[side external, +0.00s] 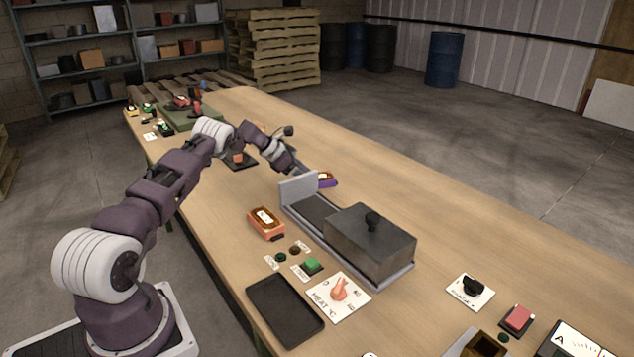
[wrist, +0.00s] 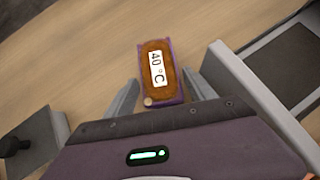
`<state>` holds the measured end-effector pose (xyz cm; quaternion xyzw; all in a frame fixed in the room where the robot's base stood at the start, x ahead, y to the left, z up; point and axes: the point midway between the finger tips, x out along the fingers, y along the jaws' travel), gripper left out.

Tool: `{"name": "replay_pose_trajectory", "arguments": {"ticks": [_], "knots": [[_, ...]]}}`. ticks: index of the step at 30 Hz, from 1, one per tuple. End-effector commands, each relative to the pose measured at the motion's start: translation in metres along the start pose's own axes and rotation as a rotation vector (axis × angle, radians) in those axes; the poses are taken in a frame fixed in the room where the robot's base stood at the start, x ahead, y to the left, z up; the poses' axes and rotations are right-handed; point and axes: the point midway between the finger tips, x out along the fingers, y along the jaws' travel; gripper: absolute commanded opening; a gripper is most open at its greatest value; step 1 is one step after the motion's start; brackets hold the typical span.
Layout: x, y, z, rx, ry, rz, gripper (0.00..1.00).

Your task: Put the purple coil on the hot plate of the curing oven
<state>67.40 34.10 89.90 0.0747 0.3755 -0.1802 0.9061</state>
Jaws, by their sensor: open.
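The purple coil (side external: 328,183) lies on the bare table behind the curing oven's upright end wall. In the wrist view the purple coil (wrist: 166,48) has a brown wound top, a purple rim and a "40 °C" label. My gripper (side external: 300,169) is open and low over the table near it. In the wrist view the fingers of my gripper (wrist: 160,86) stand on either side of the coil's near end, with gaps visible. The curing oven (side external: 370,238) has a grey hood with a black knob over a long base. The dark hot plate (side external: 314,209) shows between end wall and hood.
An orange coil (side external: 266,222) sits left of the oven. A green button (side external: 312,265), a heat dial panel (side external: 338,296) and a black tray (side external: 285,308) lie in front. The grey end wall (side external: 298,187) stands close to my gripper. The table's right side is largely clear.

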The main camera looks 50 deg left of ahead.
Motion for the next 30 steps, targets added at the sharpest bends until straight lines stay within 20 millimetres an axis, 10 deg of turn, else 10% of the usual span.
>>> {"name": "replay_pose_trajectory", "arguments": {"ticks": [6, 16, 30], "knots": [[0.001, 0.000, 0.000, 0.000, 0.000, 0.001, 0.64], [0.001, 0.000, 0.000, 0.000, -0.001, 0.001, 0.00], [-0.042, 0.001, 0.042, 0.004, -0.004, 0.004, 0.00]]}}
